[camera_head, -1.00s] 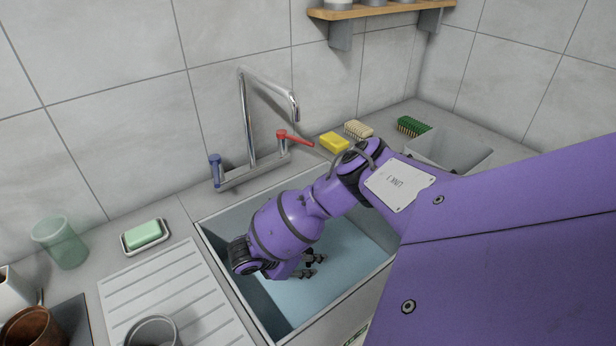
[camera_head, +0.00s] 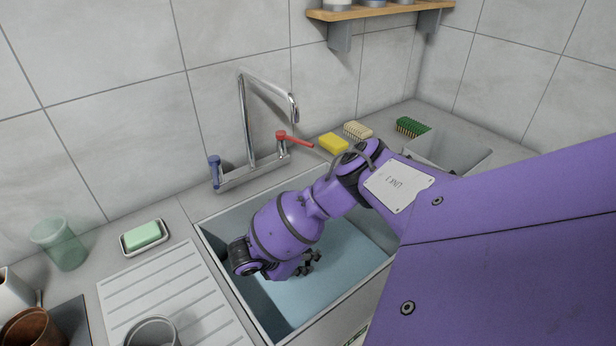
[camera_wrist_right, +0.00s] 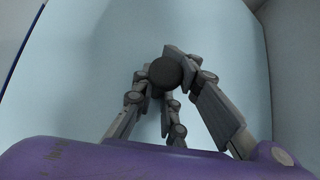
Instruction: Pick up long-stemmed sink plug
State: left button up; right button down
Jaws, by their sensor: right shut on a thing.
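In the right wrist view, the long-stemmed sink plug shows as a dark round knob (camera_wrist_right: 166,72) between the fingertips of my right gripper (camera_wrist_right: 160,78). The fingers are closed around it. The rest of the plug is hidden by the fingers. In the head view, my right gripper (camera_head: 306,263) is low inside the sink (camera_head: 345,275), just above or at its pale blue floor; the plug cannot be made out there. My left gripper is in neither view.
A tap (camera_head: 249,125) with a red lever (camera_head: 294,139) and a blue lever (camera_head: 215,170) stands behind the sink. A yellow sponge (camera_head: 333,143), brushes and a grey tub (camera_head: 448,150) lie at the back right. A ribbed drainer (camera_head: 170,295) and green soap (camera_head: 142,235) are left.

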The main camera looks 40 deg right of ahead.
aim_at(307, 252)
dwell(0.3)
jog(key=shift+r, duration=0.6)
notch_tip(307, 252, up, 2)
jog(key=shift+a+r+p, duration=0.1)
jog(key=shift+r+p, duration=0.15)
jog(key=shift+p, duration=0.15)
pick_arm(q)
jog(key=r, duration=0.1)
jog(key=p, duration=0.1)
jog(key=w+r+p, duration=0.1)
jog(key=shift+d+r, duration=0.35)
pick_arm(e)
jog(key=s+a+r, duration=0.8)
jog(key=a+r, duration=0.1)
jog(key=a, duration=0.1)
jog(key=shift+s+a+r, duration=0.15)
jog(key=shift+s+a, duration=0.25)
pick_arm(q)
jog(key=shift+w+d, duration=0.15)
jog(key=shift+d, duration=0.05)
